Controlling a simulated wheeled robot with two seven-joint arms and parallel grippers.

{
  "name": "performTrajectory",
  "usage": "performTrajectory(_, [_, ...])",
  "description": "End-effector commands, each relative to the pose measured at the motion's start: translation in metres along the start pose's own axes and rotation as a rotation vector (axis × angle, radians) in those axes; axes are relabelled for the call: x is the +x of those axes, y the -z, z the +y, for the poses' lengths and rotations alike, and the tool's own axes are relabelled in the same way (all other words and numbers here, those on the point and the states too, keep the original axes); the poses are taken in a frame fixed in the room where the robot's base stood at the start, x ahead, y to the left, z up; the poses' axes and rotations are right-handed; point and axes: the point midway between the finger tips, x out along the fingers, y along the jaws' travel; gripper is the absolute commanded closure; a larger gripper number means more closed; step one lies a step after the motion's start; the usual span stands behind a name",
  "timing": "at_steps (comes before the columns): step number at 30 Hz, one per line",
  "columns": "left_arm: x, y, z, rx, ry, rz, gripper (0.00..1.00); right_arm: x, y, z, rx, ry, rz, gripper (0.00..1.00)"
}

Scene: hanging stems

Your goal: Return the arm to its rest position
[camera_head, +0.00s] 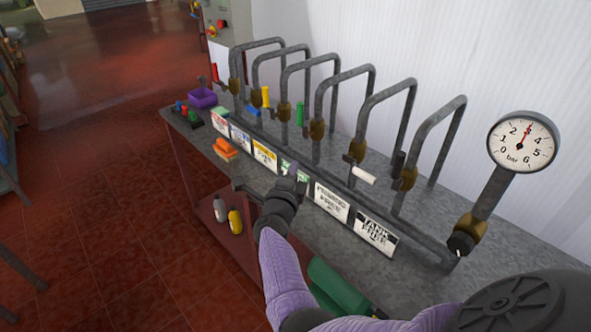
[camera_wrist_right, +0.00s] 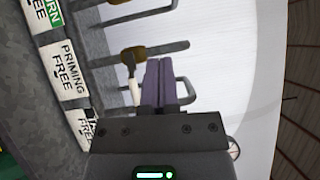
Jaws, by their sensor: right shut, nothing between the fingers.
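My right arm (camera_head: 275,260) comes in from the lower right of the head view, with a purple sleeve, and reaches over the front edge of the bench. Its gripper (camera_head: 288,170) is in front of the row of labels, near the middle of the bench. In the right wrist view the purple fingers (camera_wrist_right: 160,82) are together and empty. They overlap the pipes behind them in that view, and I see no clear contact. My left gripper is out of view.
Several bent grey pipes (camera_head: 410,120) with brass valves and coloured handles rise from the grey bench (camera_head: 440,215). A pressure gauge (camera_head: 522,142) stands at right. Bottles (camera_head: 235,221) stand on the lower shelf. Red floor is open at left.

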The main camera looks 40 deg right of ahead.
Motion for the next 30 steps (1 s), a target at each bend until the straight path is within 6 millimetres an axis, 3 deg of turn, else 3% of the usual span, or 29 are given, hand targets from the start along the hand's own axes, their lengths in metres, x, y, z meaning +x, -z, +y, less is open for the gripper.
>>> performTrajectory(12, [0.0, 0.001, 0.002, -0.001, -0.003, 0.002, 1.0, 0.0, 0.0, 0.0, -0.001, 0.0, 0.0, 1.0])
performTrajectory(14, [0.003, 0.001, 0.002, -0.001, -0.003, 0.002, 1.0, -0.002, -0.001, 0.008, -0.025, -0.005, -0.016, 1.0])
performTrajectory(17, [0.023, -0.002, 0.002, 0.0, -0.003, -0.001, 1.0, -0.021, -0.011, 0.061, -0.213, -0.042, -0.152, 1.0])
performTrajectory(20, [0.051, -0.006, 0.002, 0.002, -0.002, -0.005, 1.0, -0.065, -0.017, 0.155, -0.542, -0.111, -0.4, 1.0])
performTrajectory(21, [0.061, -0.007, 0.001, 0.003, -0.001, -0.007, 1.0, -0.088, -0.015, 0.193, -0.674, -0.143, -0.508, 1.0])
performTrajectory(23, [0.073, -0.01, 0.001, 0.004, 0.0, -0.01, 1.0, -0.123, -0.006, 0.247, -0.859, -0.188, -0.663, 1.0])
performTrajectory(24, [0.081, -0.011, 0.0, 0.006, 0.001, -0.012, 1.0, -0.148, 0.005, 0.28, -0.974, -0.218, -0.763, 1.0])
performTrajectory(26, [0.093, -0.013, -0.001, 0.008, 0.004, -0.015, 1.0, -0.186, 0.026, 0.328, -1.138, -0.264, -0.916, 1.0])
performTrajectory(27, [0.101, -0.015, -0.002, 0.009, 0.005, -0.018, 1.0, -0.213, 0.044, 0.357, -1.244, -0.293, -1.018, 1.0])
performTrajectory(30, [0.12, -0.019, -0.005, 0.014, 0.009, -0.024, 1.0, -0.28, 0.1, 0.42, -1.489, -0.365, -1.28, 1.0])
